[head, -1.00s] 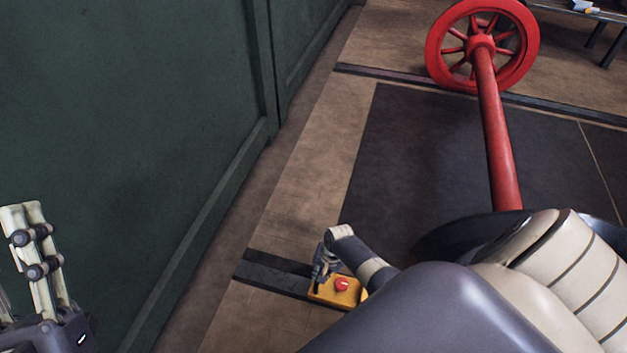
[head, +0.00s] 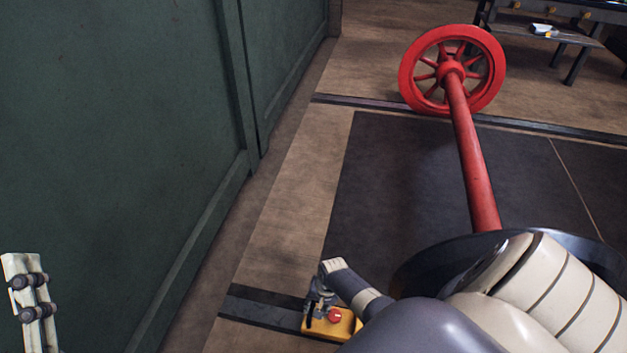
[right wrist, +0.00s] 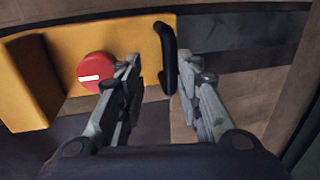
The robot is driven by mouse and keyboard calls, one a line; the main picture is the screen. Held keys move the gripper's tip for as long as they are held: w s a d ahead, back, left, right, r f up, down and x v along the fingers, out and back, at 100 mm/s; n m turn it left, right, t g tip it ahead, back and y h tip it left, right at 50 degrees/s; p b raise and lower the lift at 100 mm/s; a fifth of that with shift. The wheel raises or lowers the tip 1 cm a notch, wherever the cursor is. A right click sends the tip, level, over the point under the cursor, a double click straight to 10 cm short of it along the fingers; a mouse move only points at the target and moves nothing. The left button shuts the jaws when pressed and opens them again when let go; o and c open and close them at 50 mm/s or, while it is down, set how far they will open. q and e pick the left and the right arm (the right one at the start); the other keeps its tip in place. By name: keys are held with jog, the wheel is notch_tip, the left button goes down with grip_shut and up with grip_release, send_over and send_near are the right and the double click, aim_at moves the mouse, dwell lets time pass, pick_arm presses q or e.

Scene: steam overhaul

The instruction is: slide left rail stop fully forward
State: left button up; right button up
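The rail stop (head: 344,326) is a yellow block with a round red knob, on the dark floor rail at the near end. My right gripper (head: 318,298) is at its left end, pointing down. In the right wrist view, the yellow stop (right wrist: 38,85) has a black upright handle (right wrist: 167,55). My right gripper's fingers (right wrist: 160,72) are apart, with the handle between them, nearer the right finger. No firm grip on it shows. My left gripper (head: 30,290) is at the left edge, partly cut off, far from the stop.
A red spoked wheel (head: 452,70) on a red axle (head: 470,150) stands beyond, its near wheel partly hidden by my right arm. A green wall (head: 110,150) runs along the left. A bench (head: 550,35) stands at the far right. Floor between wall and dark mat is clear.

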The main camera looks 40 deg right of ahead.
jog(key=shift+w+a, duration=0.1)
jog(key=shift+w, duration=0.05)
jog(key=shift+r, duration=0.15)
jog(key=shift+r, duration=0.15)
notch_tip(320, 180, up, 11)
jog(key=s+d, duration=0.1)
jog(key=s, duration=0.1)
jog(key=shift+d, duration=0.3)
dwell(0.7)
